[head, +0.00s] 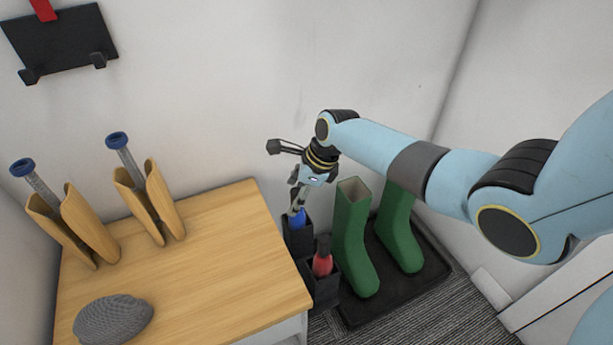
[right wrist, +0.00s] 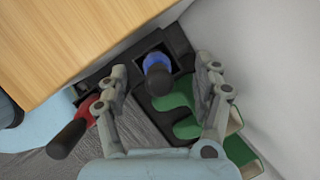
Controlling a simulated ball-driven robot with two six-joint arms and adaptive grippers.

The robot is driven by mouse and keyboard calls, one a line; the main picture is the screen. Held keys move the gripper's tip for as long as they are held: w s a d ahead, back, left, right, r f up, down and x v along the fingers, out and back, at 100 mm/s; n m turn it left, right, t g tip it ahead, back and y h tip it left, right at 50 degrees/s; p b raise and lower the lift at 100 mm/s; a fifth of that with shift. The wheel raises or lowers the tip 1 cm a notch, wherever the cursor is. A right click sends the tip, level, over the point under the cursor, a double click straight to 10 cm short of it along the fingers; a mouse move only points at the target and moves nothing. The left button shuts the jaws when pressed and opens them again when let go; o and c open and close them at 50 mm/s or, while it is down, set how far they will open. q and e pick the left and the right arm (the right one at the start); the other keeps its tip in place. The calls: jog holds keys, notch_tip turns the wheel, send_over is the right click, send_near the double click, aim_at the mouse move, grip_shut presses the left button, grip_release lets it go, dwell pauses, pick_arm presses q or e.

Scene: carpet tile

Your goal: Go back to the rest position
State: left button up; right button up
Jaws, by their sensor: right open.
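My right gripper (head: 297,204) reaches down over a black holder (head: 300,236) beside the table. In the right wrist view its fingers (right wrist: 163,78) are spread apart, with a blue object with a dark handle (right wrist: 158,78) between them and gaps on both sides. The blue object (head: 297,218) sits in the holder's back compartment, partly hidden by the gripper in the head view. A red object (head: 322,262) with a dark handle stands in the front compartment; it also shows at the left in the right wrist view (right wrist: 82,112). My left gripper is not in view.
A wooden table (head: 215,270) at left carries two wooden forms with blue-ended metal rods (head: 130,165) and a grey knitted item (head: 112,318). Green boots (head: 352,240) stand on a black tray (head: 425,285) right of the holder. Walls close in behind and right.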

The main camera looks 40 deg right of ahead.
jog(key=v, duration=0.7)
jog(key=s+d+f+n+g+h, duration=0.2)
jog(key=s+f+n, duration=0.9)
jog(key=s+f, duration=0.75)
jog(key=s+a+f+n, duration=0.1)
jog(key=s+f+n, duration=0.2)
jog(key=s, duration=0.6)
jog(key=s+a+f+n+h, duration=0.1)
jog(key=s+f+n, duration=0.2)
jog(key=s+n, duration=0.4)
jog(key=s+a+f+n+g+p, duration=0.1)
jog(key=s+f+n, duration=0.2)
jog(key=s, duration=0.9)
jog(key=n, duration=0.3)
jog(key=shift+s+a+h, duration=0.15)
jog(key=shift+s+h, duration=0.15)
jog(key=shift+s, duration=0.1)
jog(key=shift+f, duration=0.15)
